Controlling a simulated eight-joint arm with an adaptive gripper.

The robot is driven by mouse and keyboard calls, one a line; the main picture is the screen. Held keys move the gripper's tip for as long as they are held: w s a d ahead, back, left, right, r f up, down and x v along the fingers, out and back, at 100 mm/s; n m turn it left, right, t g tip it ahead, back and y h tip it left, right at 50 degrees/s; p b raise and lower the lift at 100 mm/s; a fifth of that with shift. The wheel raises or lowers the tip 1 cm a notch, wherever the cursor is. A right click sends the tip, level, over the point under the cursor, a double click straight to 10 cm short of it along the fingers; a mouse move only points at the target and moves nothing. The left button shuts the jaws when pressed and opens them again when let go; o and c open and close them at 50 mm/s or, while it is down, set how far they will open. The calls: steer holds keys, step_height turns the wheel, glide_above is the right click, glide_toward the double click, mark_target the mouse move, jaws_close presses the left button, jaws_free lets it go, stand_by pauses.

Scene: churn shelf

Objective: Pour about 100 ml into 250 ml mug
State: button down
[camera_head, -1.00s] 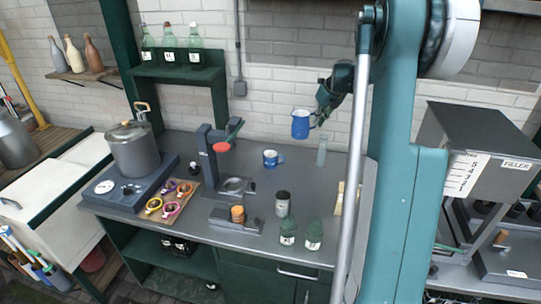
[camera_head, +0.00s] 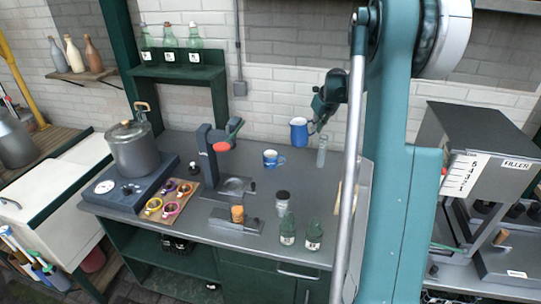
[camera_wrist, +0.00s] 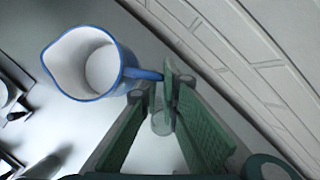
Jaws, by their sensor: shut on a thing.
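A blue pitcher (camera_head: 299,132) with a white inside hangs in the air above the back of the counter. My gripper (camera_head: 314,125) is shut on its handle from the right. In the wrist view the pitcher (camera_wrist: 85,68) has its spout toward the upper left and its handle between my gripper's fingers (camera_wrist: 165,84). A pale round area shows inside; I cannot tell whether it is liquid or the bare bottom. A blue and white mug (camera_head: 270,159) stands upright on the counter, below and left of the pitcher. The mug's inside is too small to read.
A clear glass cylinder (camera_head: 321,152) stands just right of the pitcher. A press stand (camera_head: 208,150) with a red part is left of the mug. A lidded jar (camera_head: 283,200) and green bottles (camera_head: 314,234) stand near the front. The counter around the mug is mostly clear.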

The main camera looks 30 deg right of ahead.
mark_target(294, 128)
steer(key=a+f+h+b, duration=0.1)
steer(key=f, duration=0.1)
steer(key=a+f+h+b, duration=0.1)
steer(key=a+h, duration=0.1)
steer(key=w+a+f+n+h+b, duration=0.1)
steer(key=f, duration=0.1)
steer(key=shift+w+a+f+g+b, duration=0.1)
steer(key=shift+a+f+g+b, duration=0.1)
steer(key=shift+f+g+b, duration=0.2)
steer(key=shift+w+a+r+h, duration=0.15)
steer(key=shift+a+r+h, duration=0.5)
steer(key=shift+a+h, duration=0.15)
steer(key=shift+a+r+h, duration=0.15)
steer(key=shift+a+h, duration=0.05)
steer(key=shift+h, duration=0.1)
steer(key=shift+w+a+r+n+g+h, duration=0.15)
steer(key=shift+a+r+n+h, duration=0.2)
steer(key=shift+r+h, duration=0.3)
steer(key=shift+w+a+r+n+g+h, duration=0.15)
steer(key=shift+a+r+h, duration=0.35)
steer(key=shift+r, duration=0.2)
steer(key=shift+a+r+h+b, duration=0.25)
steer(key=shift+r+h+b, duration=0.2)
steer(key=shift+w+a+r+n+h+b, duration=0.15)
steer(key=shift+a+r+n+h+b, duration=0.15)
steer(key=shift+a+r+h, duration=0.2)
